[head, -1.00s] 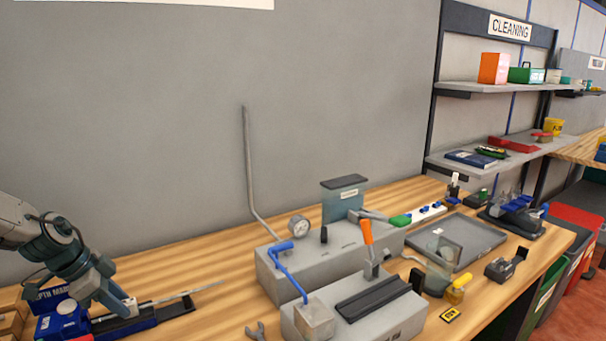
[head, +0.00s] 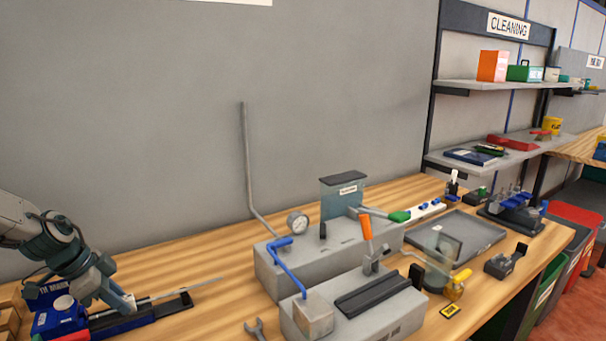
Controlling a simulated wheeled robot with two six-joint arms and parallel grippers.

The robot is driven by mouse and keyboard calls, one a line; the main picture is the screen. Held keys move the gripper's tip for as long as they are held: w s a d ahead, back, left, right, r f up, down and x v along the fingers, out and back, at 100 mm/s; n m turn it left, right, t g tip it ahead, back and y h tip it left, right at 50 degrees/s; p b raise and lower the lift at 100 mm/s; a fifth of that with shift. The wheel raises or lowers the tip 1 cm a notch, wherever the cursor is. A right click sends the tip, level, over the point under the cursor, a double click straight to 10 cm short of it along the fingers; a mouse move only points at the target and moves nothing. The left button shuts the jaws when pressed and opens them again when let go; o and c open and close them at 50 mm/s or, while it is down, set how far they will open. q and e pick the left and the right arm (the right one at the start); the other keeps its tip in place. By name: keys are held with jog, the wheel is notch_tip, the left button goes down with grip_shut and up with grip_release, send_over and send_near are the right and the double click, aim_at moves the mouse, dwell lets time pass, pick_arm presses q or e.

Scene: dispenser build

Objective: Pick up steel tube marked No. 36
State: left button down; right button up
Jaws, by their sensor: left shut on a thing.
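A thin steel tube (head: 195,288) lies nearly level at the left of the bench, its free end pointing right. No number can be read on it. My left gripper (head: 130,306) is shut on the tube near its left end, over a dark long rest with a blue and red part (head: 140,318). I cannot tell whether the tube still touches the rest. My right gripper is not in view.
Two grey machine blocks (head: 350,315) with blue and orange levers stand mid-bench, with a gauge (head: 297,223) and a tall bent pipe (head: 246,160) behind. A grey tray (head: 480,228) lies right. Bare wood (head: 215,260) lies between the tube and the blocks.

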pick_arm(q)
jog(key=shift+r, duration=0.15)
jog(key=shift+r+p, duration=2.7)
jog(key=shift+r, duration=0.65)
